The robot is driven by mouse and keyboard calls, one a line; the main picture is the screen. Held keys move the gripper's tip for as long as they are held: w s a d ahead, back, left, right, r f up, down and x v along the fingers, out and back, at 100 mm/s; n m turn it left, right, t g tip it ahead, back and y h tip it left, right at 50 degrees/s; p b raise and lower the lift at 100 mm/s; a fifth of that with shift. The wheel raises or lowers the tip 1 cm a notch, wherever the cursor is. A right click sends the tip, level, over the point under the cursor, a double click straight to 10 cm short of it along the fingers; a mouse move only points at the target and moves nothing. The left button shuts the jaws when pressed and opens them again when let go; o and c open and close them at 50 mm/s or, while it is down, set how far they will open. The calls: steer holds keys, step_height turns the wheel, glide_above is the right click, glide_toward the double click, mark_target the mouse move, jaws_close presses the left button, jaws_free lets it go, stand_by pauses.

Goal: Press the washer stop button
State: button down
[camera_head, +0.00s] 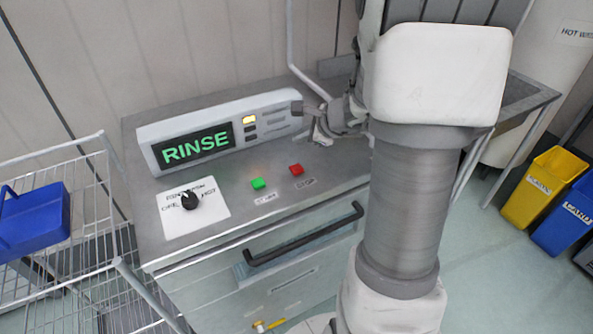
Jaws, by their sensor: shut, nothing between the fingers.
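The washer (130,153) is a grey metal cabinet with a flat top. A red button (296,170) with a small label below it sits on the top. A green button (258,183), also labelled, is to its left. A raised display panel (196,146) reads RINSE and has one lit yellow light. My gripper (312,124) is beside the right end of this panel, behind and slightly right of the red button and apart from it. The gripper is shut and empty, and small in view. My arm covers the washer's right side.
A black dial (190,201) sits on a white plate at the washer's left. A black handle (304,234) crosses its front. A wire rack with a blue bin (32,222) stands at left. Yellow (541,187) and blue (569,218) bins stand at right. The floor at lower right is clear.

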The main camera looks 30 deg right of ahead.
mark_target(300, 169)
step_height(300, 169, down, 7)
steer(key=b, duration=0.5)
steer(key=shift+r, duration=0.1)
steer(key=shift+b, duration=0.35)
stand_by(1.4)
steer(key=shift+f+b, duration=0.4)
steer(key=shift+b, duration=0.05)
steer(key=shift+f+b, duration=0.5)
steer(key=shift+b, duration=0.1)
stand_by(0.5)
steer(key=shift+r, duration=0.1)
steer(key=shift+r+p, duration=0.7)
steer(key=shift+r, duration=0.1)
step_height(300, 169, up, 5)
steer(key=p, duration=0.4)
steer(key=shift+r, duration=0.1)
